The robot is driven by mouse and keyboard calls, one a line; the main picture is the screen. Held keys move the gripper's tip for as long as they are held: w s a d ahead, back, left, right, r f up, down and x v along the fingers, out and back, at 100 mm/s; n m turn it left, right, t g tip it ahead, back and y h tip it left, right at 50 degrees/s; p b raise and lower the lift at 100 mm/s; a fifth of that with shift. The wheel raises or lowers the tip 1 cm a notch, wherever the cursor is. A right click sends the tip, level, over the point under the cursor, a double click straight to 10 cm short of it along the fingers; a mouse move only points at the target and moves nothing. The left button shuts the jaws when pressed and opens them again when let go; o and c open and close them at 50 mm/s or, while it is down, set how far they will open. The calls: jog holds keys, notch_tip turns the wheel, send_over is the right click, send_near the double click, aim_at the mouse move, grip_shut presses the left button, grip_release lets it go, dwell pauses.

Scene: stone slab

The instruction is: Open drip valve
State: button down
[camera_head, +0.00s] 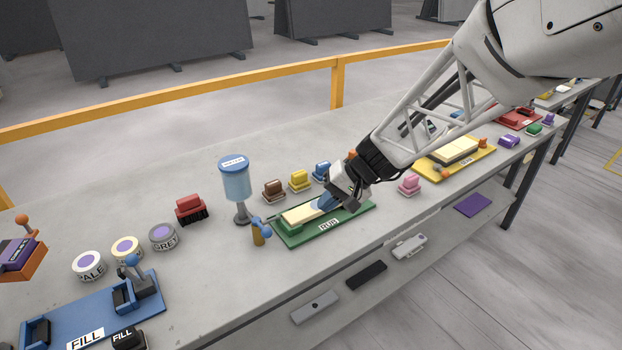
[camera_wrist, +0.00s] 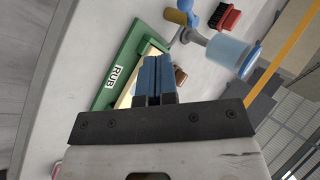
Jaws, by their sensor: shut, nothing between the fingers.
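The drip bottle (camera_head: 235,180), a pale blue water container on a grey stand, stands on the bench just left of the green board. Its blue valve handle (camera_head: 261,226) with a brass-coloured end sits low on its right, beside the board's left edge. In the wrist view the bottle (camera_wrist: 233,55) is at the upper right and the blue valve handle (camera_wrist: 190,17) at the top. My gripper (camera_head: 322,203) is over the green board labelled RUB (camera_head: 328,225), right of the valve and apart from it. Its blue fingers (camera_wrist: 153,62) are together and empty.
A pale slab (camera_head: 298,213) lies on the green board under my gripper. Brown (camera_head: 274,190), yellow (camera_head: 300,181) and blue (camera_head: 321,171) blocks stand behind it. A red brush (camera_head: 190,208) and labelled tins (camera_head: 163,237) are left of the bottle. A yellow rail (camera_head: 337,82) runs behind the bench.

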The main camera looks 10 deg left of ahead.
jog(key=shift+w+a+f, duration=0.2)
jog(key=shift+w+a, duration=0.05)
jog(key=shift+a, duration=0.1)
jog(key=shift+f, duration=0.1)
send_near(261, 226)
notch_tip(261, 226, down, 6)
jog(key=s, duration=0.2)
jog(key=shift+s+a, duration=0.2)
jog(key=shift+a, duration=0.05)
dwell(0.4)
jog(key=shift+s+a+m+t, duration=0.2)
jog(key=shift+s+m+t, duration=0.2)
jog(key=shift+m, duration=0.1)
dwell(0.6)
jog(key=s+a+m+t+h, duration=0.3)
jog(key=a+m+t, duration=0.5)
jog(key=m, duration=0.5)
jog(key=shift+s+a+h, duration=0.3)
jog(key=shift+s+h, duration=0.1)
jog(key=shift+s, duration=0.25)
jog(key=shift+w, duration=0.15)
dwell(0.3)
